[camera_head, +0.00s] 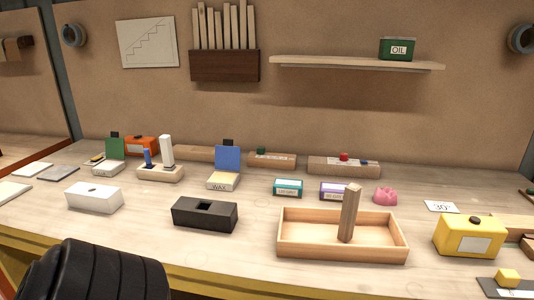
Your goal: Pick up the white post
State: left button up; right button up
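The white post (167,150) stands upright in a small light wooden block (160,174) at the left middle of the bench. A shorter blue post (148,158) stands in the same block, to its left. The lower end of the white post is hidden in or behind the block. Neither of my grippers shows; only a black ribbed part, probably of my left arm, shows at the bottom left, well in front of the block.
In front are a white box (94,199), a black block with a square hole (205,215) and a wooden tray (343,254) with a leaning wooden post (349,213).

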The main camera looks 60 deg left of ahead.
aim_at(165, 140)
jog(key=z, duration=0.95)
jog(key=k, duration=1.95)
jog(key=u, duration=1.7)
